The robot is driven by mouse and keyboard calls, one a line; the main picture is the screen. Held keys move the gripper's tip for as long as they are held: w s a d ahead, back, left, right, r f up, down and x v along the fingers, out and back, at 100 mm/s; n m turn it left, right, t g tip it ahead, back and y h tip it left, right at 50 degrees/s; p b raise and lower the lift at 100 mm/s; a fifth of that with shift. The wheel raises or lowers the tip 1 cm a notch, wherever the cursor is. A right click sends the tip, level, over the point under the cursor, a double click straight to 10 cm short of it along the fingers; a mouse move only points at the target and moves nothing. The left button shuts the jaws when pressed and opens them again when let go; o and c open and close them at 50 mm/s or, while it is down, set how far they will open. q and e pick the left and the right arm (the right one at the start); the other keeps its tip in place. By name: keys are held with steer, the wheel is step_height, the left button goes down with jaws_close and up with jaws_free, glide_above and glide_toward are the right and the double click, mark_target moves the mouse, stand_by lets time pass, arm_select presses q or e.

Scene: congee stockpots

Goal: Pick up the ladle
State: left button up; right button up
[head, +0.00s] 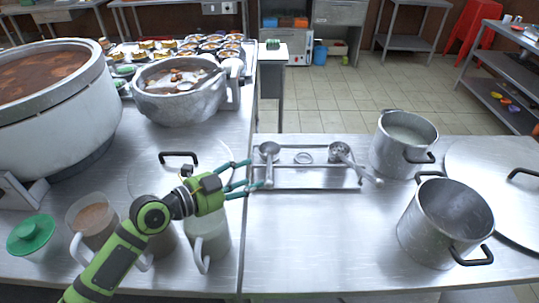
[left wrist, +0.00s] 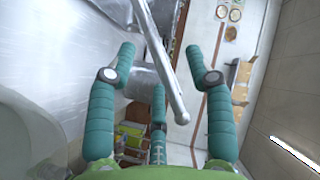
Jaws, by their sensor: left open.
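A metal ladle (head: 269,150) rests at the left end of a shallow metal tray (head: 315,186), its bowl toward the back and its short handle toward the front. My left gripper (head: 247,177) is open just left of the ladle, its fingers pointing at the handle. In the left wrist view the metal handle (left wrist: 168,75) passes between the spread fingers of my left gripper (left wrist: 161,52); I cannot tell whether they touch it. A perforated skimmer (head: 341,151) lies at the tray's right side. My right gripper is not in view.
A steel pot (head: 402,143) and an open stockpot (head: 445,222) stand right of the tray. A soup pot (head: 178,92) and a large cooker (head: 60,115) stand at left. Cups (head: 207,240) crowd my left arm. The counter before the tray is clear.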

mark_target(270, 173)
arm_select(q)
steer(key=x, duration=0.2)
steer(key=f+p+x, duration=0.1)
steer(key=x, duration=0.2)
steer(key=p+x, duration=0.1)
steer(key=x, duration=0.2)
steer(key=shift+a+f, duration=0.3)
steer(key=shift+d, duration=0.15)
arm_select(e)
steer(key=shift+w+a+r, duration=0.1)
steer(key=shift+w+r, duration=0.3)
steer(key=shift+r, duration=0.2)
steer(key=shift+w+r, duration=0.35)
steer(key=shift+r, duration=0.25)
arm_select(q)
jaws_close()
